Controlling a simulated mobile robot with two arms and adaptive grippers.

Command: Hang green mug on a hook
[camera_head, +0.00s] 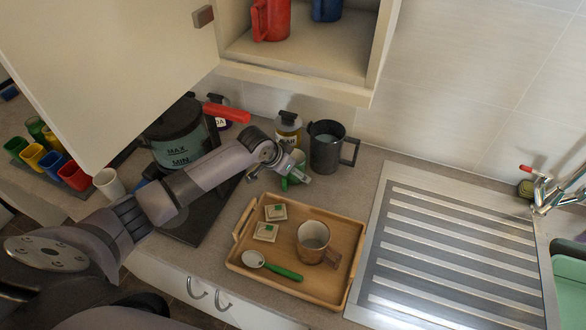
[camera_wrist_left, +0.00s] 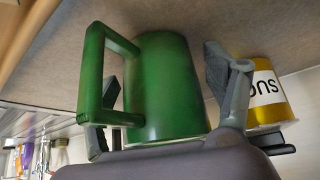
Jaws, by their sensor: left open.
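The green mug (camera_head: 290,183) stands on the counter, partly hidden behind my left gripper (camera_head: 302,171) in the head view. In the left wrist view the green mug (camera_wrist_left: 168,85) fills the middle, with its handle towards the left. The fingers of my left gripper (camera_wrist_left: 162,82) are open, one on each side of the mug; a gap shows at the right finger. A red mug (camera_head: 271,20) and a blue mug (camera_head: 327,8) are in the open wall cabinet (camera_head: 300,75). Their tops are cut off and no hook is visible. My right gripper is not in view.
A dark grey mug (camera_head: 325,148) and a yellow-labelled jar (camera_head: 288,132) stand close by; the jar also shows in the left wrist view (camera_wrist_left: 266,95). A wooden tray (camera_head: 290,290) lies in front, a kettle (camera_head: 178,140) left. The open cabinet door (camera_head: 110,80) hangs above my arm.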

